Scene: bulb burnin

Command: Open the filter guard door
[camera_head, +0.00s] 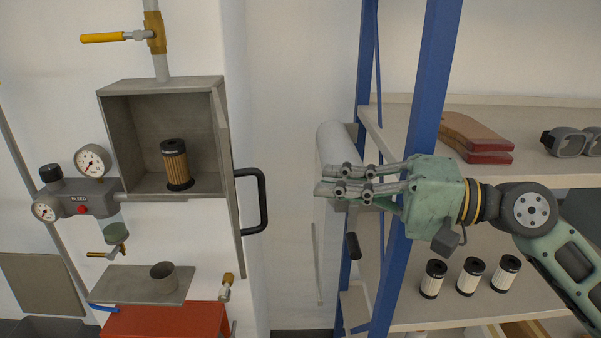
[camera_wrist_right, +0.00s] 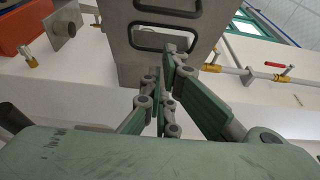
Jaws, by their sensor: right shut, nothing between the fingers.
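The filter guard is a grey metal box (camera_head: 160,97) on the wall, with its front open. Its door (camera_head: 228,185) stands swung out at the right side, seen nearly edge-on, with a black bar handle (camera_head: 257,200) on its outer face. A brown pleated filter with a black cap (camera_head: 175,165) stands inside. My right gripper (camera_head: 318,188) is right of the handle, clearly apart from it in the picture, shut and empty, pointing left. In the right wrist view, the door face (camera_wrist_right: 135,62) and handle (camera_wrist_right: 165,10) lie beyond the shut fingers (camera_wrist_right: 160,80). My left gripper is not in view.
A blue shelf post (camera_head: 425,110) stands close to my right gripper. The shelf holds several white filters (camera_head: 469,276) and reddish-brown pieces (camera_head: 475,140). Gauges (camera_head: 92,160), a yellow-handled valve (camera_head: 125,36) and a red box (camera_head: 165,320) are around the guard. A white cylinder (camera_head: 335,150) is behind the fingers.

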